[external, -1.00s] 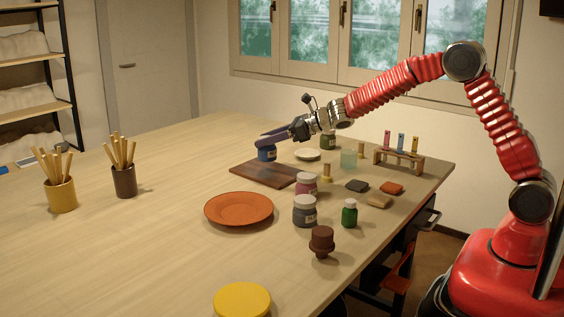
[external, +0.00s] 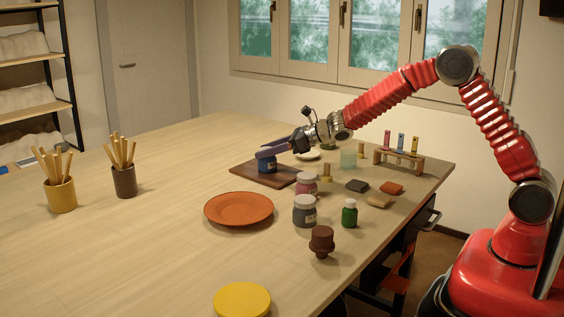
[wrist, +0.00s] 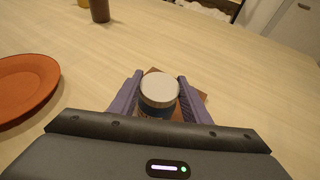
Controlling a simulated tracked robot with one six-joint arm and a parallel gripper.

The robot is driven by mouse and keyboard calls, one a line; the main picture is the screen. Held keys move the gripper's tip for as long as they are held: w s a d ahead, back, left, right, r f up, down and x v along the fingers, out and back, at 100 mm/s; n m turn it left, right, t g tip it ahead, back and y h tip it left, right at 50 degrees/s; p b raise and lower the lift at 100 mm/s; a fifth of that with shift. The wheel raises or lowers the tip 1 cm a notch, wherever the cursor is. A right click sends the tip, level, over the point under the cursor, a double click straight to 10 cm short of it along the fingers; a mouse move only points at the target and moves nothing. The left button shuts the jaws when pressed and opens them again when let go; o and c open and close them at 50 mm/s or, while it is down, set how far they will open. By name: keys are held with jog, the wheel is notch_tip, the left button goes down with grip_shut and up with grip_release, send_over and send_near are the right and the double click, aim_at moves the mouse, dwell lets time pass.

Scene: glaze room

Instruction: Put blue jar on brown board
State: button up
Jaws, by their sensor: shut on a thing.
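The blue jar (external: 267,164) is between the fingers of my gripper (external: 271,152). In the wrist view its pale round lid (wrist: 160,88) faces up, with a finger on each side. The brown board (external: 250,176) lies flat on the table. The jar is upright over the board's far part. I cannot tell whether its base touches the board or hangs just above it. In the wrist view the board (wrist: 193,97) shows around the jar, partly hidden by the jar and fingers.
An orange plate (external: 238,208) lies just in front of the board. A pink jar (external: 307,186), a grey jar (external: 305,213) and a green bottle (external: 349,214) stand to the right.

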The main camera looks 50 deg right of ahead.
jog(key=o, duration=1.2)
jog(key=shift+v, duration=6)
